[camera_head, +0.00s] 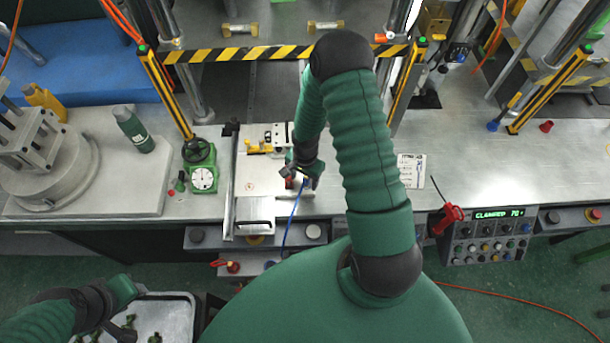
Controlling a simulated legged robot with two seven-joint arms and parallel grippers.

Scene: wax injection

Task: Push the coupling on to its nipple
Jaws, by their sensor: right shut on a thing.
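My right arm reaches over the bench, and its gripper (300,178) is shut at the front right of the small mould fixture. A thin blue hose (294,215) runs from this gripper down over the bench's front edge. The coupling at the hose's upper end is mostly hidden by the fingers. The nipple cannot be made out; the gripper covers that part of the fixture (254,180). I cannot tell whether coupling and nipple touch.
A green dial gauge (204,178) stands left of the fixture. A metal tray (176,318) with green parts is at the lower left. Striped guard bars (240,54) cross behind. A paper card (411,171) lies right; bench beyond is mostly clear.

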